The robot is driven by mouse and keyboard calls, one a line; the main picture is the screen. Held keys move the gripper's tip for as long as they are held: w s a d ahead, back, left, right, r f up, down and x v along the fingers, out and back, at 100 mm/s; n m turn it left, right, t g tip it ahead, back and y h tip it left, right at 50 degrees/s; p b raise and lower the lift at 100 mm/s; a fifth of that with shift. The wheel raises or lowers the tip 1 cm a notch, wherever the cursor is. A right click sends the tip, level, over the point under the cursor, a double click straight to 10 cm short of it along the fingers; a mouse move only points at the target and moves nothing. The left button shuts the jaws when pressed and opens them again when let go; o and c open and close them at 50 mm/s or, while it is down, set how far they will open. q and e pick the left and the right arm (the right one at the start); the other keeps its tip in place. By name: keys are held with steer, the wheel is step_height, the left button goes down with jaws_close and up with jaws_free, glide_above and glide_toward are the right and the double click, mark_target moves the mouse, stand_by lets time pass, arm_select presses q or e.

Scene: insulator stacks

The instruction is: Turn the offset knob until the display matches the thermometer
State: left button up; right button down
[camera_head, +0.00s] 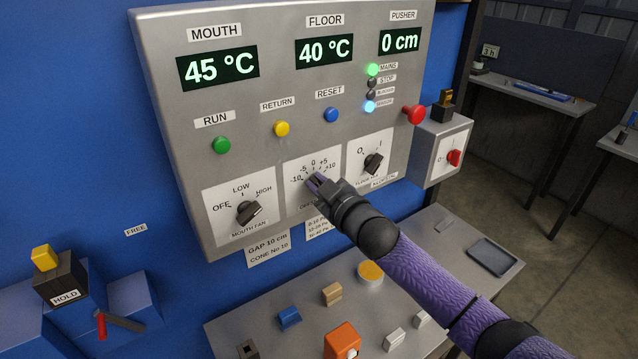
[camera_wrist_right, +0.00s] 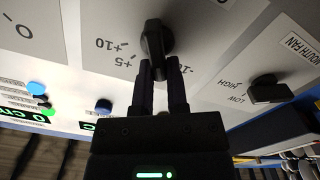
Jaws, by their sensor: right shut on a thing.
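The offset knob is a black knob on a white plate (camera_head: 300,165) marked from -10 to +10, at the lower middle of the grey panel. In the head view my right gripper (camera_head: 317,183) covers most of it. In the right wrist view the knob (camera_wrist_right: 154,38) sits between the tips of my right gripper (camera_wrist_right: 160,70), which is shut on it. The mouth display (camera_head: 218,68) reads 45 °C and the floor display (camera_head: 324,50) reads 40 °C. I cannot make out a thermometer in either view. My left gripper is not in view.
The mouth fan knob (camera_head: 249,212) is to the left of the offset plate, and another black knob (camera_head: 373,163) is to the right. A red mushroom button (camera_head: 414,114) sticks out at the panel's right. Below, a metal table (camera_head: 430,225) holds several small blocks.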

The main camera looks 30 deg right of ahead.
steer(key=c, duration=0.6)
jaws_free()
steer(key=shift+c, duration=0.2)
steer(key=s+d, duration=0.1)
steer(key=s, duration=0.9)
steer(key=shift+d, duration=0.2)
steer(key=shift+w, duration=0.1)
